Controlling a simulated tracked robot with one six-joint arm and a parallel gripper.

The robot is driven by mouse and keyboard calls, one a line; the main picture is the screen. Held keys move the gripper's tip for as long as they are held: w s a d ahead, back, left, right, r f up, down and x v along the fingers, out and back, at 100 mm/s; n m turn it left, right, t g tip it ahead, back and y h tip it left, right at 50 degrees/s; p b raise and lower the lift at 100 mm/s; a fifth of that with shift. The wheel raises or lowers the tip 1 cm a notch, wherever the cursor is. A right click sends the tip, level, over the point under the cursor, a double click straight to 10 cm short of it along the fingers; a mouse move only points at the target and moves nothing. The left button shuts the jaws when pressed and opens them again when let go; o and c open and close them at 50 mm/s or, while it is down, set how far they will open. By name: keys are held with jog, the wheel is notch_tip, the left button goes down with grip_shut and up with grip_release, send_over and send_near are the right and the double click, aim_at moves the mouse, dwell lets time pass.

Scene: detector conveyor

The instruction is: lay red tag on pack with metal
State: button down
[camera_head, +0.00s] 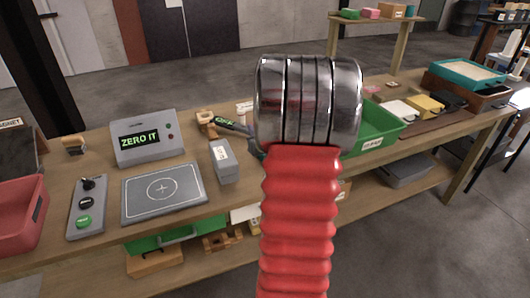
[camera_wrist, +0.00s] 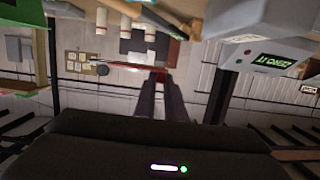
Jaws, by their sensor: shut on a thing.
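My gripper (camera_wrist: 160,76) points away in the wrist view, its dark fingers closed. A thin red piece (camera_wrist: 140,67) shows at the fingertips, seen almost edge-on; it looks like the red tag, but its face is hidden. In the head view my raised red arm covers the middle and hides most of the gripper. At the right of the bench lie a white pack (camera_head: 400,110), a yellow pack (camera_head: 425,106) and a dark pack (camera_head: 451,101). Nothing visible shows which one holds metal.
A grey display unit (camera_head: 147,137) reading "ZERO IT" stands behind a flat pad (camera_head: 163,192). A green bin (camera_head: 378,125) stands right of my arm. A red bin (camera_head: 22,213) is far left, a teal-rimmed tray (camera_head: 467,74) far right.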

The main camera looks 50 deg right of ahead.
jog(key=shift+f, duration=2.9)
jog(key=shift+f, duration=2.05)
jog(key=shift+f, duration=0.15)
jog(key=c, duration=1.8)
grip_release()
jog(key=v, duration=1.2)
